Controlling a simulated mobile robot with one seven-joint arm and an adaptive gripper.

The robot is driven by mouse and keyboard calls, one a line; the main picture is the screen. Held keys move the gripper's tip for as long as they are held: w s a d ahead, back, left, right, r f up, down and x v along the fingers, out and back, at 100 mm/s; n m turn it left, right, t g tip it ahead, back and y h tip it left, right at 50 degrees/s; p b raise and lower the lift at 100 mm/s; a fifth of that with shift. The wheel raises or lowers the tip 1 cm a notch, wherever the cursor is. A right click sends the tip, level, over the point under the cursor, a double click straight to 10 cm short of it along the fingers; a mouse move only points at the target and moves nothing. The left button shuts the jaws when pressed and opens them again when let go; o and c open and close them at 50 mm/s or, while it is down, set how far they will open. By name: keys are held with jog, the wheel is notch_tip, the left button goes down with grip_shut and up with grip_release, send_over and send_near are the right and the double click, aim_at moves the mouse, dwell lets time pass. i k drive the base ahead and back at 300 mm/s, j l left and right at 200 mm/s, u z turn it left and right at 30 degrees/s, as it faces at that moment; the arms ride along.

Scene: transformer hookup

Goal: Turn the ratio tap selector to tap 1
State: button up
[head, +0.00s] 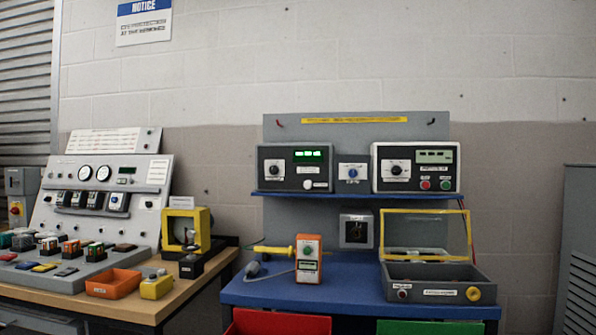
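Several knobs could be the ratio tap selector, and their labels are too small to read. The pointer positions are too small to tell. My gripper is not in view.
The instruments stand on a blue shelf (330,196) above a blue bench (350,300). On the bench are an orange box (308,258) and a grey case (440,284) with a raised yellow-framed clear lid (426,211). A sloped control console (100,195) stands at left.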

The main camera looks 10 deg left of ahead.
aim_at(274, 169)
jog(key=i+j+z, duration=0.1)
jog(key=j, duration=0.35)
jog(key=i+j+z, duration=0.1)
jog(key=i+j, duration=0.15)
jog(key=j, duration=0.25)
jog(key=i+j+z, duration=0.1)
jog(key=j, duration=0.35)
jog(key=i+j+z, duration=0.1)
jog(key=j, duration=0.4)
jog(key=i+j+z, duration=0.1)
jog(key=j, duration=0.4)
jog(key=i+j+z, duration=0.1)
jog(key=j, duration=0.4)
jog(key=i+j, duration=0.25)
jog(key=i, duration=0.25)
